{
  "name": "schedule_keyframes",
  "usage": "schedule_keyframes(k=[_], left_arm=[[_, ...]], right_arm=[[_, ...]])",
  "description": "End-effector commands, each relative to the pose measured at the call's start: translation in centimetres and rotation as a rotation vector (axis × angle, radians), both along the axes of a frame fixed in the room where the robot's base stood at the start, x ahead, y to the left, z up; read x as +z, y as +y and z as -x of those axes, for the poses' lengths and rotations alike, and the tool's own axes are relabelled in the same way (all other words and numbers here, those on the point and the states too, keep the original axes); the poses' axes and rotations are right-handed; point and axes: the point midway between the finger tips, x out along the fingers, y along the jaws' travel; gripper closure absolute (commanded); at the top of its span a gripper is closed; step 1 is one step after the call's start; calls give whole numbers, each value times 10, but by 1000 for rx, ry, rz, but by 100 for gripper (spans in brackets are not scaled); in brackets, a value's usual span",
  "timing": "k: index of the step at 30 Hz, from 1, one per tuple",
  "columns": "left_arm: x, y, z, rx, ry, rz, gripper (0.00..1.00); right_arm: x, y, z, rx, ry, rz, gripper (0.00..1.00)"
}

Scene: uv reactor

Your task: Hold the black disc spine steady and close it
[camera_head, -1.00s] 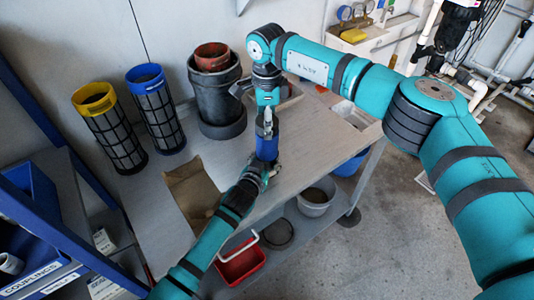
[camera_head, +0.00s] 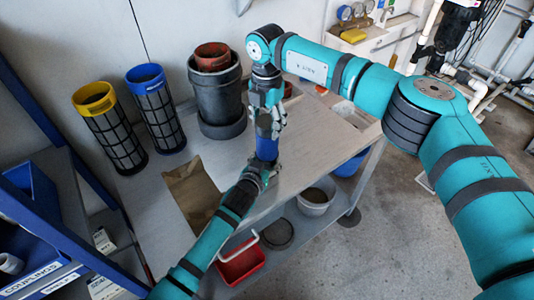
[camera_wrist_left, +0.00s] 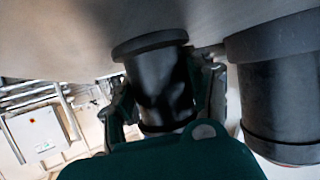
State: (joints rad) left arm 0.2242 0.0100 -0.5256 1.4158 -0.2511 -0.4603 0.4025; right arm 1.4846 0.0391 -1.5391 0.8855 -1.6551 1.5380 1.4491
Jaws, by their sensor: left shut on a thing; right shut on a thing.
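A slim upright blue cylinder, which I take as the disc spine (camera_head: 266,148), stands between my two grippers above the table in the head view. My left gripper (camera_head: 260,169) is shut on its lower part from the front. My right gripper (camera_head: 268,124) points down and is shut on its top, partly hiding it. In the left wrist view, a dark cylinder with a wide flange (camera_wrist_left: 160,80) sits between the left gripper's fingers. It looks black there. Whether the spine's top is open or closed is hidden by the right gripper.
A grey pot (camera_head: 217,95) with a brown cup (camera_head: 212,56) in it stands behind on the table. Yellow-topped (camera_head: 105,128) and blue-topped (camera_head: 156,110) mesh cylinders stand at left. Brown paper (camera_head: 192,191) lies on the table. The table (camera_head: 325,150) is clear at right.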

Motion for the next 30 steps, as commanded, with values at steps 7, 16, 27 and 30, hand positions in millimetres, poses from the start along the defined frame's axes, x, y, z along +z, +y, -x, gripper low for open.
schedule_keyframes(k=[7, 16, 27, 30], left_arm=[[0, 0, 0, 0, 1, 2, 100], [0, 0, 0, 0, 1, 2, 100], [0, 0, 0, 1, 2, 1, 100], [0, 0, 0, 1, 2, 1, 100]], right_arm=[[0, -1, -1, -538, -2, 1, 86], [0, -1, -1, -692, -2, 1, 42], [0, -1, -1, -689, -1, 1, 24], [3, 0, -1, -689, -1, 1, 24]])
